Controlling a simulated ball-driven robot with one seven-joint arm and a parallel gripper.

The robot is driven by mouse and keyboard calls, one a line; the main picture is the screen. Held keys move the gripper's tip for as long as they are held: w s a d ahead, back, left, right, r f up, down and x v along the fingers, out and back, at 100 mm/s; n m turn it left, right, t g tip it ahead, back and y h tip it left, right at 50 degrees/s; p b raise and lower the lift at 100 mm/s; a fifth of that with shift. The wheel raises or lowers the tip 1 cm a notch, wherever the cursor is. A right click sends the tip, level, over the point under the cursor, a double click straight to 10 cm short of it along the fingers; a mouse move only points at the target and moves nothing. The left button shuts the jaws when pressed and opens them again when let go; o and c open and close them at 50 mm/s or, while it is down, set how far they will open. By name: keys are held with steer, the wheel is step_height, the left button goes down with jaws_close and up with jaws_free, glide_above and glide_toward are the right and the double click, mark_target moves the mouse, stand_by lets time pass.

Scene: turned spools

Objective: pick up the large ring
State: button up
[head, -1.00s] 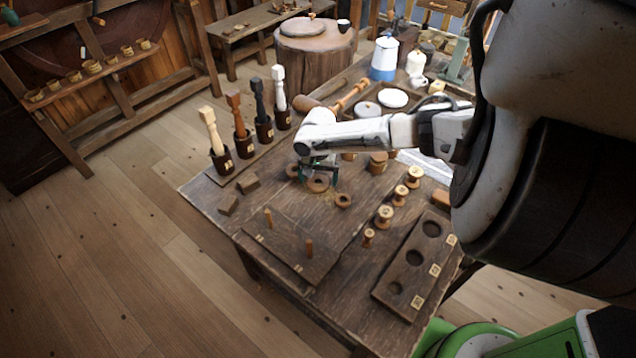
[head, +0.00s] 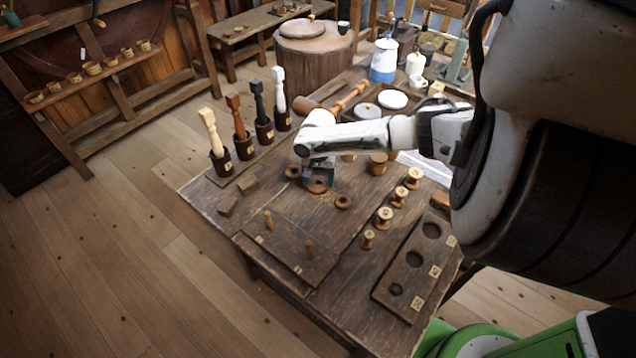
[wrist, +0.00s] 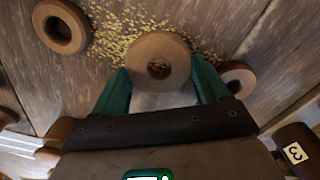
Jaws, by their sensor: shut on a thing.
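The large ring (head: 317,188), a flat turned brown wooden ring with a centre hole, is in the middle of a row of three rings on the table. In the wrist view the large ring (wrist: 158,46) sits between two green fingers that touch its left and right sides. My gripper (head: 319,173) points down over it and is shut on it; it also shows in the wrist view (wrist: 160,72). I see no clear gap between ring and tabletop. Part of the ring's back is hidden by my gripper in the head view.
Another ring (head: 293,171) lies to the left and a smaller ring (head: 343,202) close to the right. Wood shavings (wrist: 115,35) lie around them. A board with two pegs (head: 288,247), several spools (head: 384,217) and a board with round holes (head: 412,268) are in front.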

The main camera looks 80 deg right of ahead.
steer(key=shift+r, duration=0.55)
step_height(320, 180, up, 2)
steer(key=shift+r, duration=0.2)
steer(key=s+a+r, duration=0.3)
steer(key=s+r, duration=0.6)
steer(key=s, duration=0.4)
steer(key=shift+s+r+b, duration=0.25)
steer(key=shift+s+b, duration=0.05)
steer(key=shift+s, duration=0.05)
steer(key=shift+a, duration=0.1)
